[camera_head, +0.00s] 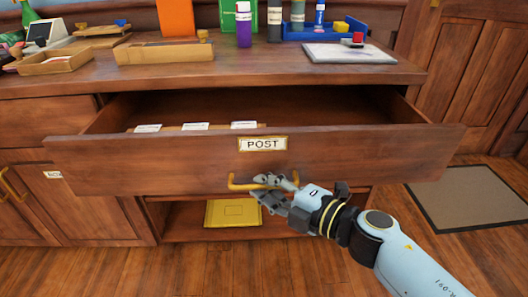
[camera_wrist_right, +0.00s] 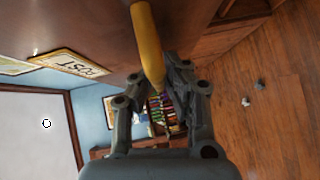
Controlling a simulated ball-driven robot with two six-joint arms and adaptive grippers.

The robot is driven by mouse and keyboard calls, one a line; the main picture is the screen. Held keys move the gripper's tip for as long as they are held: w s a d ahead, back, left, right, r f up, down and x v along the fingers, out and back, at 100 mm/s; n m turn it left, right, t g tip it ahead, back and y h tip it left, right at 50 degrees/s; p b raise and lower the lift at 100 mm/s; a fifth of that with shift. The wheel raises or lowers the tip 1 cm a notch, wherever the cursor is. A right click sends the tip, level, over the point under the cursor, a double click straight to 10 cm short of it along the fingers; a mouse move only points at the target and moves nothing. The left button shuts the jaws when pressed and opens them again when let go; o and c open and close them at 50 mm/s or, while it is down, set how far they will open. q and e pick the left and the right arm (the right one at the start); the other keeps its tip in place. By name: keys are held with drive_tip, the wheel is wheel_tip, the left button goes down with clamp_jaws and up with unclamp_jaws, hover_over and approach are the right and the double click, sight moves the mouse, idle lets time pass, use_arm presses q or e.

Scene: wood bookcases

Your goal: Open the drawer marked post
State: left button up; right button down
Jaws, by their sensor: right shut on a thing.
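The wooden drawer (camera_head: 180,166) carries a label reading POST (camera_head: 263,144) and is pulled out well from the cabinet, with white-labelled items (camera_head: 195,127) visible inside. My right gripper (camera_head: 276,188) is at the drawer's brass handle (camera_head: 240,183), shut on it near the handle's right half. In the right wrist view the handle (camera_wrist_right: 148,45) runs down between the fingers, and the POST label (camera_wrist_right: 70,62) shows at the left. My left gripper is in neither view.
The cabinet top holds a wooden tray (camera_head: 56,62), several bottles, a blue caddy (camera_head: 295,36) and a white pad (camera_head: 350,54). A yellow envelope-like item (camera_head: 233,212) lies on the shelf below the drawer. A grey mat (camera_head: 470,197) lies on the floor at right.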

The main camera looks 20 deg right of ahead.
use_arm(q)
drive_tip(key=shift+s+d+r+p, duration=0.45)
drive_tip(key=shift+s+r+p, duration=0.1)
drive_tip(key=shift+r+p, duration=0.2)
use_arm(e)
drive_tip(key=s+a, duration=0.2)
drive_tip(key=s, duration=0.7)
drive_tip(key=shift+a+r, duration=0.2)
drive_tip(key=shift+a, duration=0.15)
drive_tip(key=shift+w, duration=0.1)
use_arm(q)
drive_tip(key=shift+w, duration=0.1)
use_arm(e)
drive_tip(key=c, duration=1.4)
unclamp_jaws()
drive_tip(key=shift+f, duration=0.1)
drive_tip(key=v, duration=1.2)
